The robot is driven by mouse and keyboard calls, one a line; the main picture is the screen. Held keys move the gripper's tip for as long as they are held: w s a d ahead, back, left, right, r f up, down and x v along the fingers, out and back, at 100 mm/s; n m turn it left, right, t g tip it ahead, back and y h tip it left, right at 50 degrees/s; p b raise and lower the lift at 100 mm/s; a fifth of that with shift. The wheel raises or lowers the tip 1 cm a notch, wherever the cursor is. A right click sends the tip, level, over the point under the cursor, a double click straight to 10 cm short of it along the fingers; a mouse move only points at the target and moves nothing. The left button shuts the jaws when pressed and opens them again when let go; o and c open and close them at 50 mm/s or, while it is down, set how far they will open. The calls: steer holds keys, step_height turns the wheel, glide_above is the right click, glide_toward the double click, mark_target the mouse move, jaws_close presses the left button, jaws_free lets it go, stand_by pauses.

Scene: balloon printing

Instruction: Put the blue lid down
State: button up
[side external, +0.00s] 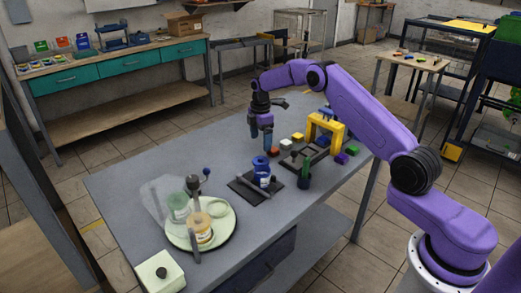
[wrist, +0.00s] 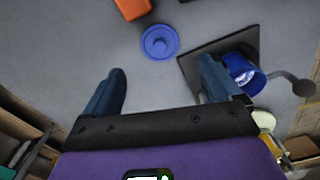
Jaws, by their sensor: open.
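The blue lid (wrist: 160,42) lies flat on the grey table in the wrist view, with its knob facing up. My gripper (wrist: 162,72) is open, its two dark blue fingers apart with nothing between them. The lid is just beyond the fingertips in that view, apart from both. In the side view my gripper (side external: 261,141) points down over the table, behind the blue jar (side external: 261,166). I cannot make out the lid clearly there. The open jar (wrist: 243,76) stands on a dark mat (wrist: 222,48), and my right finger partly covers it in the wrist view.
An orange-red block (wrist: 132,8) lies near the lid. A pale green round tray (side external: 181,240) with jars stands at the front left. A yellow arch (side external: 326,127) and several small blocks stand to the right.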

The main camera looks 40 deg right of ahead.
steer(key=s+a+r, duration=0.7)
steer(key=a+r, duration=0.4)
steer(key=a, duration=0.2)
steer(key=s+a+r+m, duration=0.1)
steer(key=s+a+r, duration=0.1)
steer(key=s+a, duration=0.35)
steer(key=s+a+r, duration=0.2)
steer(key=s, duration=0.6)
steer(key=s+d, duration=0.2)
steer(key=s, duration=1.2)
steer(key=s+d+f+m, duration=0.1)
steer(key=s+d, duration=0.2)
steer(key=s, duration=1.1)
steer(key=shift+d, duration=0.15)
